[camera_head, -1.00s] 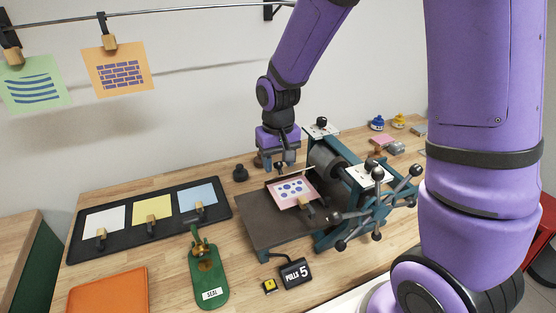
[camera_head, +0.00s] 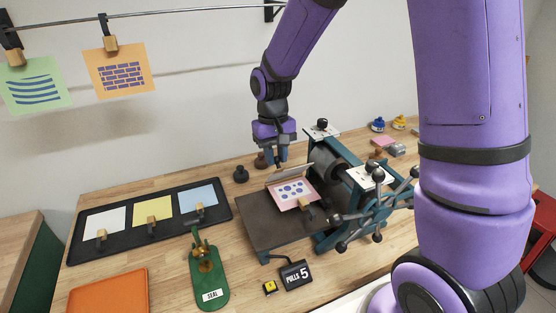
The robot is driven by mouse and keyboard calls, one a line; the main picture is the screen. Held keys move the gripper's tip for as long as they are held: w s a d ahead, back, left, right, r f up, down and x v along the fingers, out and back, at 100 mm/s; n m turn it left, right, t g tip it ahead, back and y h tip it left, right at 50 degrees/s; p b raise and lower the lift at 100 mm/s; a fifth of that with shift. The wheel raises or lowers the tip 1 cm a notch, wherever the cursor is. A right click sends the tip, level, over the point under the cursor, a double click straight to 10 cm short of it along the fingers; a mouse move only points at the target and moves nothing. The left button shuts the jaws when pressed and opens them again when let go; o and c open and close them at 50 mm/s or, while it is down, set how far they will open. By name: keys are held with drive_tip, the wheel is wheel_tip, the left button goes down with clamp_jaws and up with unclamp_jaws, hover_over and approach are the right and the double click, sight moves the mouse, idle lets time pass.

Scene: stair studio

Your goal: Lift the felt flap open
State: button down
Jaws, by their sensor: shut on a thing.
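The felt flap (camera_head: 291,173) is a thin grey sheet on the press bed, standing tilted up along the far side of a pink printed card. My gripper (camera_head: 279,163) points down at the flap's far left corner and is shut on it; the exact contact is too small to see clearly. The pink card (camera_head: 290,190) with purple blots lies uncovered on the dark press bed (camera_head: 257,222), with a wooden clip at its near edge.
The press roller (camera_head: 328,168) and spoked wheel (camera_head: 372,213) stand right of the card. Dark and brown knobs (camera_head: 241,174) are behind the bed. A tray (camera_head: 226,212) of coloured sheets, a green seal press (camera_head: 207,275) and a "PULLS 5" sign (camera_head: 296,273) stand around it.

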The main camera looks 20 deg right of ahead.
drive_tip(key=w+g, duration=0.6)
drive_tip(key=w, duration=0.4)
drive_tip(key=shift+w+f, duration=0.15)
drive_tip(key=shift+f, duration=0.1)
idle(0.3)
drive_tip(key=c, duration=0.9)
unclamp_jaws()
drive_tip(key=shift+w+f, duration=0.1)
drive_tip(key=shift+w, duration=0.05)
drive_tip(key=shift+c, duration=0.2)
drive_tip(key=shift+r, duration=0.2)
